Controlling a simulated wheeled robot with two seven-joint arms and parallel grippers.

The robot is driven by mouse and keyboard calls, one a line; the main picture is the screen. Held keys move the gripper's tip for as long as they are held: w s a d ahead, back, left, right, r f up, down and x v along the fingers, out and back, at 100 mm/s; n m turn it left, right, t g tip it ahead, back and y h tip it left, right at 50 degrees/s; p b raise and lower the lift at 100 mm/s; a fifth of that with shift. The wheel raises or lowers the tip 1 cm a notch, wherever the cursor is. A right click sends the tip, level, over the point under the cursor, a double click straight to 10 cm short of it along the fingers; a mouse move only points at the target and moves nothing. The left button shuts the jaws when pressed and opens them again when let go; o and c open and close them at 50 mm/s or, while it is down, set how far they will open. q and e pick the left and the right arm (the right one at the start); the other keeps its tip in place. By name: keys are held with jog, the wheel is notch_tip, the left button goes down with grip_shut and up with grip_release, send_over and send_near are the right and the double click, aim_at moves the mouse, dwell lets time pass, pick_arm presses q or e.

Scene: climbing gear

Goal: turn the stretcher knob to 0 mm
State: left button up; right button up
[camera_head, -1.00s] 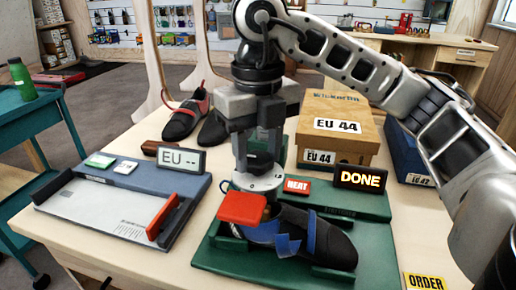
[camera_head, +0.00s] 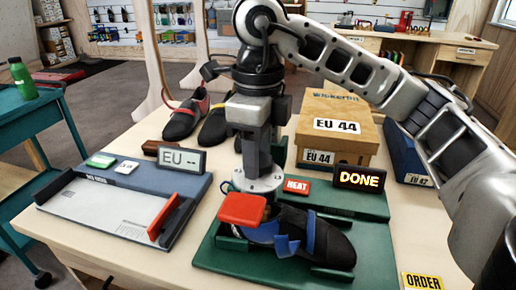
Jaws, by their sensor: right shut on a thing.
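The green stretcher (camera_head: 285,262) sits at the front of the table and holds a dark shoe with blue straps (camera_head: 325,240). A display on the stretcher reads DONE (camera_head: 360,179), beside a red HEAT button (camera_head: 297,186). My left gripper is not in view.
A measuring device (camera_head: 110,210) with a display reading EU -- lies to the left. An EU 44 shoe box (camera_head: 340,125) and a blue box (camera_head: 402,150) stand behind. Other shoes (camera_head: 182,120) sit at the back left.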

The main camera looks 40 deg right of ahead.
jog(key=n, duration=0.5)
jog(key=shift+n, duration=0.3)
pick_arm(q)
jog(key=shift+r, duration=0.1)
pick_arm(e)
jog(key=shift+f+n, duration=0.1)
jog(key=shift+n, duration=2)
jog(key=o, duration=1)
jog(key=shift+c, duration=0.2)
pick_arm(q)
jog(key=p, duration=0.3)
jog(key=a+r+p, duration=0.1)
jog(key=p, duration=0.2)
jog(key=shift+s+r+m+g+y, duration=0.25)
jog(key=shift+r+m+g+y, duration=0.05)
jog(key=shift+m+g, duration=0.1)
pick_arm(e)
notch_tip(320, 180, up, 16)
